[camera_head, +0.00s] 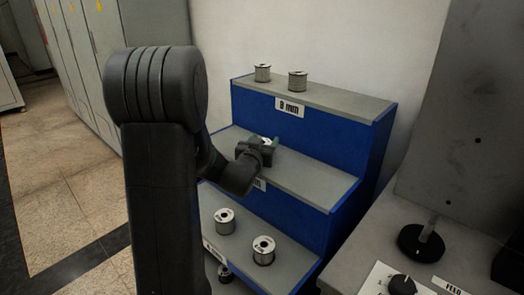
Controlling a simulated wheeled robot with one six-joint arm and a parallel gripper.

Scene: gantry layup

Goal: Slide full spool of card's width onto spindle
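My gripper (265,143) is over the middle shelf of a blue stepped rack, with its dark greenish fingertips apart. A small pale round top, which looks like a spool (266,141), shows between them; whether the fingers touch it is unclear. Two spools, one left (262,73) and one right (298,81), stand on the top shelf, labelled 8 mm. Two more, one left (224,221) and one right (263,250), stand on a lower shelf. How full each spool is cannot be told. An empty upright spindle (429,229) rises from a round black base on the bench at right.
The rack's middle shelf (312,181) is bare to the right of my gripper. Its label and the lower label (213,251) are partly hidden. Another spool (225,273) sits lower down. The bench holds a black knob (402,285), a pale plate and a FEED label (452,287).

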